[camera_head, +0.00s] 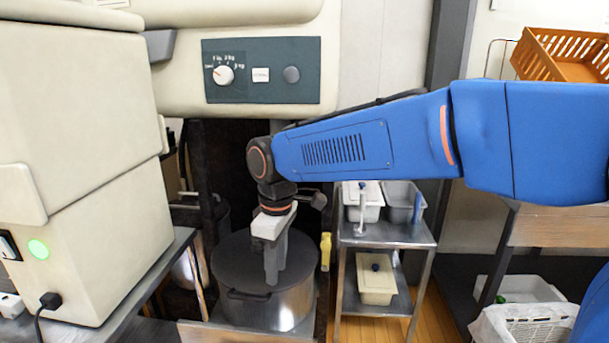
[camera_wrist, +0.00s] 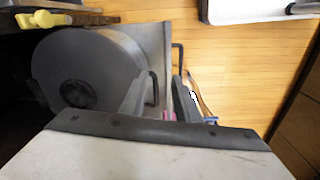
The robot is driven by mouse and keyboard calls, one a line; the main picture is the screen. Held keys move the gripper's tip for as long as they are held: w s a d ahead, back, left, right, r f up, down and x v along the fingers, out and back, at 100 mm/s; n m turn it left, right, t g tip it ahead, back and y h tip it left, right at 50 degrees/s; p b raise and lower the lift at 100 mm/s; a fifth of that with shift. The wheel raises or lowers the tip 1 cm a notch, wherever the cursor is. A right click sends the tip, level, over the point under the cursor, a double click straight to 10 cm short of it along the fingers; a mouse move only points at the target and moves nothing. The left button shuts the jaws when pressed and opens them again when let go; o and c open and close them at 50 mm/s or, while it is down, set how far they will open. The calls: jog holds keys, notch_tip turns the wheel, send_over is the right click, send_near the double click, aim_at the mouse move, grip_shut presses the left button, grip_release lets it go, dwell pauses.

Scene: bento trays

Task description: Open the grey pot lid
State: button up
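A steel pot (camera_head: 285,308) stands low in front of a dark recess in the head view. Its round dark grey lid (camera_head: 236,262) lies flat on top. In the wrist view the lid (camera_wrist: 110,50) shows a round dark knob (camera_wrist: 78,94) at its middle. My gripper (camera_head: 274,276) points down over the lid. The fingers hide the knob in the head view. I cannot tell whether the fingertips touch the lid.
A beige machine with a control panel (camera_head: 310,70) overhangs the pot. Another beige machine (camera_head: 85,200) stands close on the left. A steel shelf cart (camera_head: 400,236) with tubs is right of the pot. A yellow-handled item (camera_head: 325,250) hangs beside the pot.

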jog(key=s+d+r+m+t, duration=0.15)
jog(key=d+m, duration=0.25)
jog(key=d, duration=0.7)
jog(key=s+d+m+t, duration=0.1)
jog(key=s+d+m, duration=0.2)
jog(key=d, duration=0.9)
jog(key=s+d+f+m+t, duration=0.2)
jog(key=s+d+f+m, duration=0.3)
jog(key=s+d, duration=0.7)
jog(key=d+m, duration=0.1)
jog(key=m, duration=0.1)
jog(key=shift+d+f+m+h, duration=0.2)
jog(key=shift+m+h, duration=0.1)
jog(key=shift+s+d+f, duration=0.1)
jog(key=shift+s+f, duration=0.1)
jog(key=shift+s, duration=0.05)
grip_shut()
